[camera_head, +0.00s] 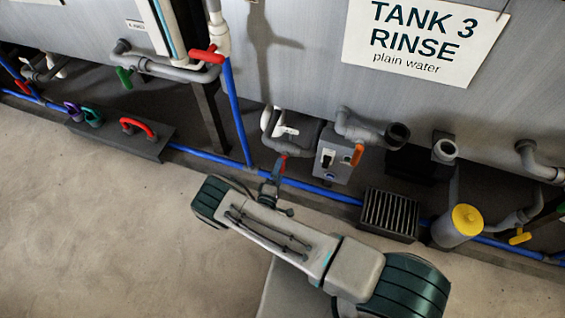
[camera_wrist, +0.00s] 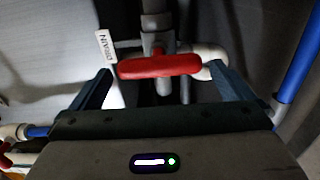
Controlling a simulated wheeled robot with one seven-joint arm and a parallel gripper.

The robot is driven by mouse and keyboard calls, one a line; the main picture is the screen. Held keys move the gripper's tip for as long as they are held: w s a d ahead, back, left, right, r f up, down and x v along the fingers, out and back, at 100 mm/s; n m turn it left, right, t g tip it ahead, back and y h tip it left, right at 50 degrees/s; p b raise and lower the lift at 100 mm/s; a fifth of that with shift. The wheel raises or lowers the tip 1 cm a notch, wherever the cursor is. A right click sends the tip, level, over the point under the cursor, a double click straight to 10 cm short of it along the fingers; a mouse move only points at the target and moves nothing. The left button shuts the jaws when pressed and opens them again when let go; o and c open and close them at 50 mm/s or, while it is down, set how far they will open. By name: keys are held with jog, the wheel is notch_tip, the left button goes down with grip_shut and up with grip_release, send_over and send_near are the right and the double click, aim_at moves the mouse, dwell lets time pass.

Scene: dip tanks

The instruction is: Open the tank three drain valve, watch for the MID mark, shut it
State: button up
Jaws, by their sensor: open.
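A grey tank carries the sign "TANK 3 RINSE plain water" (camera_head: 420,35). Below it, in the head view, my gripper (camera_head: 278,168) reaches the pipework under the tank. In the wrist view a red lever handle (camera_wrist: 160,66) lies crosswise between the two open fingers of my gripper (camera_wrist: 160,72). The handle's red also shows beside my gripper in the head view (camera_head: 284,157). I cannot tell whether the fingers touch the handle. No MID mark is legible.
A grey box with an orange handle (camera_head: 357,154) is right of my gripper. A floor grate (camera_head: 389,214) and a yellow-topped cylinder (camera_head: 466,219) stand farther right. A blue pipe (camera_head: 310,188) runs along the floor. A dark stand with a red handle (camera_head: 137,127) is left. Open floor lies at front left.

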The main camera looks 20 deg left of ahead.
jog(key=s+p, duration=0.1)
jog(key=s, duration=0.7)
jog(key=shift+s+a, duration=0.3)
jog(key=shift+a, duration=0.05)
jog(key=w+d+r+m+g+h+p, duration=0.3)
jog(key=d+r+m+g+h, duration=0.15)
jog(key=r, duration=0.85)
jog(key=w+d+r+m+g+h+p, duration=0.35)
jog(key=d+r+g, duration=0.2)
jog(key=r, duration=0.75)
jog(key=w+d+r+m+g+h+p, duration=0.35)
jog(key=d+r, duration=0.25)
jog(key=r, duration=0.6)
jog(key=s+d+r+m+y+p, duration=0.2)
jog(key=s+d+r+y+p, duration=0.2)
jog(key=r, duration=0.7)
jog(key=s+d+r+m+g+y+p, duration=0.1)
jog(key=s+d+r+y+p, duration=0.3)
jog(key=s+r, duration=0.3)
jog(key=s+d+r+m+y+p, duration=0.2)
jog(key=s+d+r+y+p, duration=0.2)
jog(key=r, duration=1.2)
jog(key=s+d, duration=0.1)
jog(key=d, duration=0.1)
jog(key=shift+s+d+m+g+y+p, duration=0.25)
jog(key=shift+d+m+g+y+p, duration=0.05)
jog(key=shift+d+m+g+y, duration=0.05)
